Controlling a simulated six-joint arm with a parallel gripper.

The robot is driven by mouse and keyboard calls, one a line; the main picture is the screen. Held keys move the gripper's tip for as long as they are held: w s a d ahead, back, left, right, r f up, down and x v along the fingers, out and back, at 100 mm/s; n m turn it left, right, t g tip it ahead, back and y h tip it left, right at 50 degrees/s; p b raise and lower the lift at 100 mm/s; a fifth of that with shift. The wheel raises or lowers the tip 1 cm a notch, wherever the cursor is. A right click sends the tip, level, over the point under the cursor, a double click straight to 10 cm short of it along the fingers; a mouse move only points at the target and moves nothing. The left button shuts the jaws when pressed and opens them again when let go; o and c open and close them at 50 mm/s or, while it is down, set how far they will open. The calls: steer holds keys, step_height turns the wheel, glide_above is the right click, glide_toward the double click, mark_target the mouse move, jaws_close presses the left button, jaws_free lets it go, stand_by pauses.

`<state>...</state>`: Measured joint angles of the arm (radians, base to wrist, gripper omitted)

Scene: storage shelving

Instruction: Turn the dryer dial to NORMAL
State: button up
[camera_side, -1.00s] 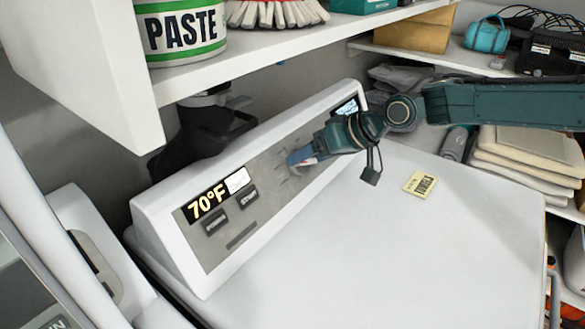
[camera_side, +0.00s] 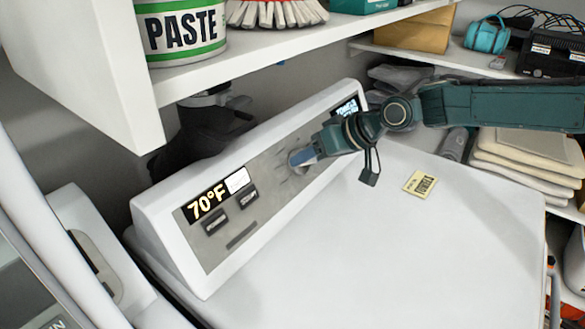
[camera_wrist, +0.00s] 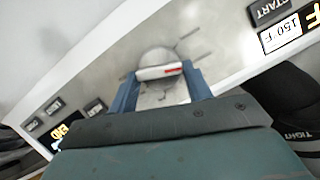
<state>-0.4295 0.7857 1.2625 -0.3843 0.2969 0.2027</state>
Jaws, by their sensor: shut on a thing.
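The dryer dial (camera_wrist: 158,58) is a round grey knob with a raised white grip bar and a red mark on it. It sits on the grey sloped control panel (camera_side: 262,222) of the white dryer. In the side view my gripper (camera_side: 302,157) reaches the dial from the right and mostly hides it. In the wrist view the two blue fingers (camera_wrist: 160,88) stand at either side of the dial's grip bar, shut on it. Short tick lines surround the dial. Their labels, including NORMAL, are not readable.
A shelf (camera_side: 255,62) with a PASTE tub (camera_side: 181,32) overhangs the panel's back.

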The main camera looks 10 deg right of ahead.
steer(key=n, duration=0.3)
steer(key=shift+s+a+t+h, duration=0.15)
steer(key=shift+a+t+h, duration=0.05)
steer(key=shift+t+h, duration=0.2)
steer(key=n+t+h, duration=0.1)
steer(key=n, duration=0.3)
steer(key=shift+s+a, duration=0.1)
steer(key=shift+s, duration=0.05)
stand_by(0.3)
steer(key=o, duration=1)
steer(key=shift+c, duration=0.2)
steer(key=v, duration=1.4)
